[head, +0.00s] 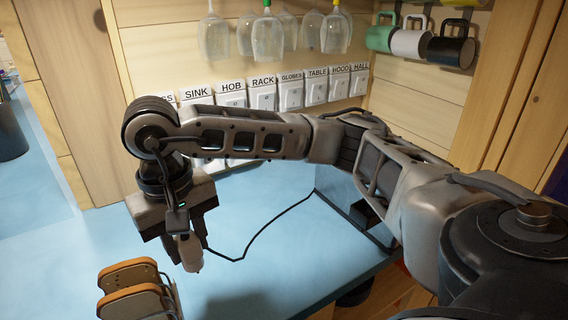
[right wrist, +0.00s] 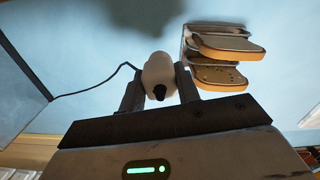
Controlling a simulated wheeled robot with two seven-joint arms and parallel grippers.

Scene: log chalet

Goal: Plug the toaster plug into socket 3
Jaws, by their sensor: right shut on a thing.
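My right gripper (head: 184,250) is shut on the white toaster plug (head: 190,254), low over the blue worktop. In the right wrist view the plug (right wrist: 159,70) sits between the two dark fingers of the right gripper (right wrist: 160,88). A black cord runs from the plug to a grey metal box (head: 345,197), likely the toaster, partly hidden by my arm; its side also shows in the right wrist view (right wrist: 18,85). White plates (head: 213,166) low on the wall, likely the sockets, are mostly hidden behind my arm; their numbers cannot be read. My left gripper is out of view.
A rack holding bread slices (head: 137,290) stands close below the gripper. Labelled switches (head: 263,95) line the wall, with glasses (head: 268,38) hanging above. Mugs (head: 452,48) hang at upper right. The worktop (head: 60,255) is clear at left.

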